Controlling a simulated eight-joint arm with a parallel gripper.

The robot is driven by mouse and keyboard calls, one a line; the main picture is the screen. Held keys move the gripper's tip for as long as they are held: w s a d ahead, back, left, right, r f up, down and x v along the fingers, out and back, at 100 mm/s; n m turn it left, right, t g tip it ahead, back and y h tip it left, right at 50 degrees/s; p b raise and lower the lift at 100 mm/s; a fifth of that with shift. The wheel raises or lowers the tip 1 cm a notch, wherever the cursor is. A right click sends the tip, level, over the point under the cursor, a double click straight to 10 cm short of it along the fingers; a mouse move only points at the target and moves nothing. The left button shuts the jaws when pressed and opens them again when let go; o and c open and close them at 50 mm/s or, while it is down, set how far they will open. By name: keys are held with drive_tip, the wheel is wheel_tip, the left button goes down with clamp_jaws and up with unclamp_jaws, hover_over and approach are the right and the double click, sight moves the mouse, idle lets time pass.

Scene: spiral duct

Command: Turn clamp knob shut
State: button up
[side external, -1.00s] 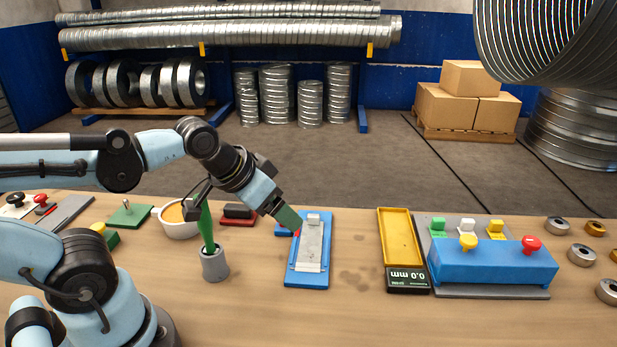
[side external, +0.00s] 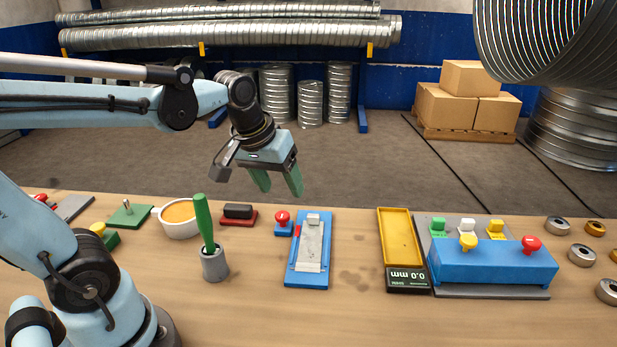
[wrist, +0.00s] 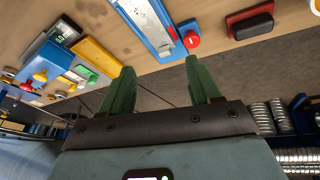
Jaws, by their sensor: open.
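A blue clamp fixture (side external: 307,279) lies on the bench, with a grey metal strip (side external: 311,245) along its top. A red knob (side external: 282,217) on a small blue block stands beside its far left corner. In the wrist view the red knob (wrist: 192,40) is beyond the fingertips, next to the blue fixture (wrist: 146,22). My gripper (side external: 278,188) is in the air above and behind the knob, its two green fingers apart with nothing between them. It touches nothing. Whether the knob is turned shut cannot be told.
A grey cup (side external: 214,264) with a green-handled tool stands to the left, near a red-based black block (side external: 238,214) and an orange-filled bowl (side external: 180,218). Right are a yellow tray (side external: 396,238) and a blue box with knobs (side external: 490,268). Bench between fixture and tray is clear.

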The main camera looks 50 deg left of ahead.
sight(282, 214)
drive_tip(key=w+a+n+g, duration=0.4)
drive_tip(key=w+a+n, duration=0.1)
drive_tip(key=a+n, duration=0.25)
drive_tip(key=shift+n, duration=0.35)
wheel_tip(282, 214, down, 13)
drive_tip(key=shift+w+d, duration=0.1)
drive_tip(key=shift+w, duration=0.05)
drive_tip(key=c, duration=1)
drive_tip(key=shift+c, duration=0.2)
